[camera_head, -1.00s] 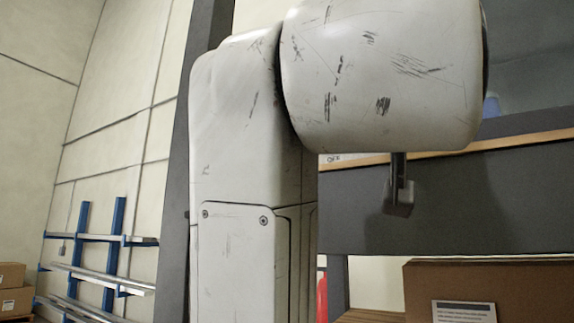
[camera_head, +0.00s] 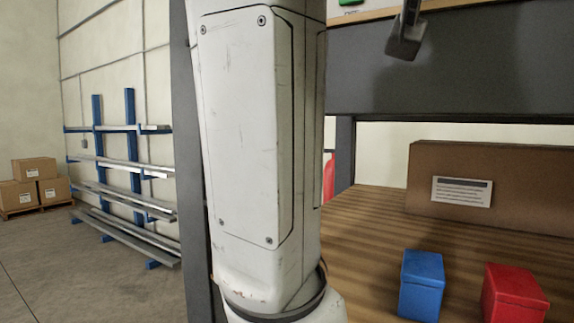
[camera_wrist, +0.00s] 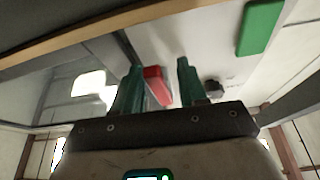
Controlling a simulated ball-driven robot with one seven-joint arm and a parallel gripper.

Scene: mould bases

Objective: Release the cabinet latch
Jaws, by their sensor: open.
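A dark grey lever with a blocky end (camera_head: 404,42) hangs at the front of the grey cabinet beam (camera_head: 450,80) in the head view; it may be the latch, but I cannot tell for sure. In the wrist view my gripper (camera_wrist: 159,66) is open, its two green fingers apart. A red piece (camera_wrist: 157,86) shows between the fingers, seemingly beyond them on a pale panel; I cannot tell whether it touches them. A small dark knob (camera_wrist: 213,87) is just right of the right finger. My gripper is outside the head view, where my arm fills the middle.
Below the beam, a wooden shelf (camera_head: 365,230) carries a cardboard box (camera_head: 530,190), a blue bin (camera_head: 422,285) and a red bin (camera_head: 513,297). A blue rack (camera_head: 130,135) stands left.

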